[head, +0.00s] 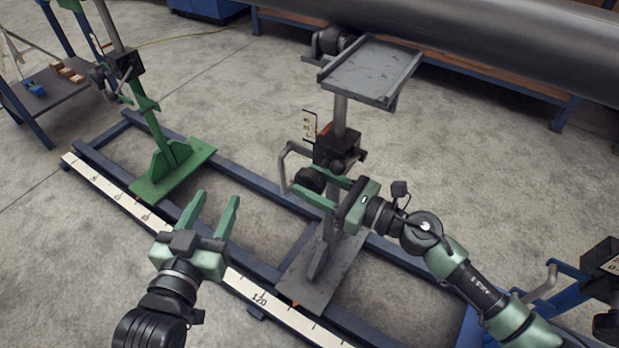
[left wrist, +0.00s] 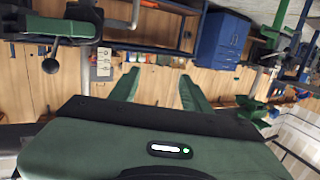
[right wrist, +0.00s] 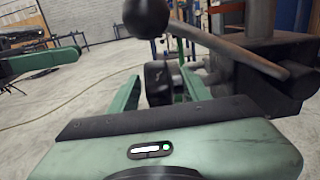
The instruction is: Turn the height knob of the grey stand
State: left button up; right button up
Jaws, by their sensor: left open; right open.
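The grey stand (head: 340,130) stands upright on the blue rail frame, with a grey tray-like top, a black housing and a bent grey crank handle. Its black knob (head: 309,179) sits on the near left side of the housing. My right gripper (head: 318,190) is open, its fingers at the knob. In the right wrist view, the dark ribbed knob (right wrist: 159,82) shows between the two open fingers; contact cannot be told. The crank's black ball (right wrist: 146,16) is just above. My left gripper (head: 216,203) is open and empty, over the rail left of the stand.
A green stand (head: 172,168) is further left on the same rail. A white scale strip (head: 258,297) runs along the near rail. A large grey pipe (head: 480,45) lies behind the stand. A blue frame with a crank (head: 545,285) is at the right. The floor between is clear.

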pick_arm(q)
jog(key=shift+s+f, duration=0.1)
jog(key=shift+f, duration=0.05)
pick_arm(e)
jog(key=shift+w+a, duration=0.2)
jog(key=shift+a, duration=0.2)
